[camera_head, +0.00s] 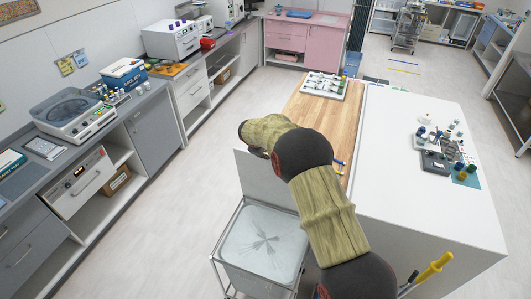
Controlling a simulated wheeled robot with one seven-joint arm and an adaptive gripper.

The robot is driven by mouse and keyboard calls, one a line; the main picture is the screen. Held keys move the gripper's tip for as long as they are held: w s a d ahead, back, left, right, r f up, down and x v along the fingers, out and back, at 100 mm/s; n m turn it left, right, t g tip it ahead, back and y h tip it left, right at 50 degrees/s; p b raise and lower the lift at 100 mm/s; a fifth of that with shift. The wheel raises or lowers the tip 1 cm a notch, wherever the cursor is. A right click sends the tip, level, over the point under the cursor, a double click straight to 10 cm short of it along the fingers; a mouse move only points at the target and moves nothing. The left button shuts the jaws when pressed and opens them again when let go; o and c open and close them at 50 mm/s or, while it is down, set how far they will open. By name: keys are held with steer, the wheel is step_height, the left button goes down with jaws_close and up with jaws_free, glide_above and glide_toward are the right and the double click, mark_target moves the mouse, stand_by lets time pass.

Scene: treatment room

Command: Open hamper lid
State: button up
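The hamper (261,250) stands on the floor at the lower middle, a metal-framed bin with a pale, creased liner that shows from above. A flat pale grey panel, which looks like its lid (262,182), stands raised at the hamper's far side. My arm reaches up from the bottom right and bends over toward the panel's upper edge. A small dark part of my gripper (258,153) shows under the arm's end, close to that edge. The fingers are mostly hidden by my arm, so I cannot tell whether they touch the lid.
A table with a wooden strip (337,101) and a white top (399,196) is close on the right, bearing a tray (324,86) and small bottles. A yellow-handled tool (436,267) is at its near edge. Grey counters (127,108) line the left; open floor lies between.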

steer(key=shift+f, duration=0.15)
steer(key=v, duration=1.2)
steer(key=shift+a, duration=0.1)
